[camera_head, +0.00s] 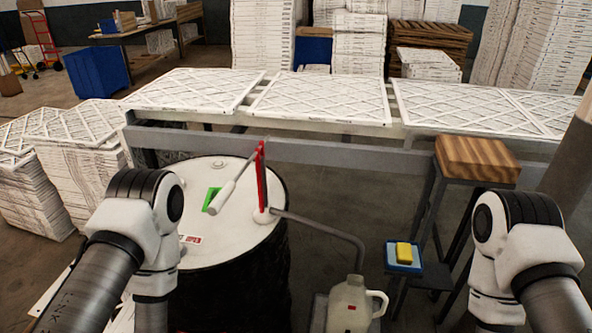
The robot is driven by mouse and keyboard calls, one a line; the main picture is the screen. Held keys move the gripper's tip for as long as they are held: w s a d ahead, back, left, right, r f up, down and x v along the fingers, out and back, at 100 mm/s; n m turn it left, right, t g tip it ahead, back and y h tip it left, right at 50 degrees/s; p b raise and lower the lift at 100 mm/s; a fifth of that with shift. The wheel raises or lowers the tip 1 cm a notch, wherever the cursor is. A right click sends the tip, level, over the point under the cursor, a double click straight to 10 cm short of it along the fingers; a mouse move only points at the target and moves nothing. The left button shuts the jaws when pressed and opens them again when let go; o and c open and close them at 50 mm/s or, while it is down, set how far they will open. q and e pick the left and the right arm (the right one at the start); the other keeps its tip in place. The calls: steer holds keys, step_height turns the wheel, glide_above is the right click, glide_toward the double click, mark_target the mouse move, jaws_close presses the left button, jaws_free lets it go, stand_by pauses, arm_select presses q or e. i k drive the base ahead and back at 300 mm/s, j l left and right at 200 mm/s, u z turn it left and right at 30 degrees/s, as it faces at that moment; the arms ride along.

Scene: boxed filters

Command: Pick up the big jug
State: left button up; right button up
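The big jug (350,309) is off-white with a side handle on its right and a small red mark. It stands at the bottom of the head view, right of the drum, and its lower part is cut off by the picture edge. The grey spout pipe (330,228) of a pump bends down just above its neck. My two arms show at the lower left and lower right, both apart from the jug. Their grippers are below the picture edge and cannot be seen.
A black drum (245,290) with a white lid bears a red-handled pump (261,185) and a green item (211,200). A blue tray (403,266) with a yellow sponge (404,252) and a wood-topped stool (476,160) stand at right. A long filter bench (300,150) spans behind.

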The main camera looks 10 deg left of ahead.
mark_target(350, 310)
steer(key=i+l+u, duration=0.25)
steer(key=l, duration=0.9)
steer(key=l+u, duration=0.25)
steer(key=l, duration=0.9)
